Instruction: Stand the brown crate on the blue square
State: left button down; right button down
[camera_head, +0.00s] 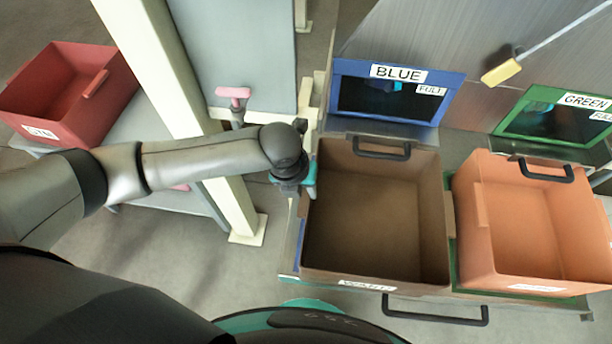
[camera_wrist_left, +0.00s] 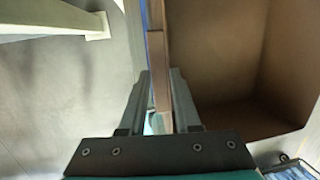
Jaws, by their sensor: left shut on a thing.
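The brown crate (camera_head: 375,220) is empty and stands upright on the bench at the middle right, with a white label on its near side and a dark handle at its far side. My left gripper (camera_head: 305,190) is shut on the crate's left wall, near its middle. In the left wrist view the fingers (camera_wrist_left: 160,100) straddle the wall of the crate (camera_wrist_left: 220,60). A thin blue strip of the blue square (camera_head: 299,240) shows along the crate's left side; the crate hides the rest. My right gripper is not in view.
An orange crate (camera_head: 545,225) stands close on the right, over a green marking. Behind are a blue-framed opening (camera_head: 398,92) and a green-framed one (camera_head: 560,115). A cream post (camera_head: 185,110) and a red bin (camera_head: 65,95) are on the left. A dark bar handle (camera_head: 435,315) juts from the bench front.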

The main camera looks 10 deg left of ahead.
pick_arm(q)
jog(key=shift+w+b, duration=0.35)
jog(key=shift+w, duration=1.55)
jog(key=shift+w+f, duration=0.1)
jog(key=shift+f, duration=0.45)
jog(key=c, duration=0.6)
grip_release()
jog(key=shift+a, duration=0.1)
jog(key=p+v, duration=0.3)
jog(key=v, duration=0.9)
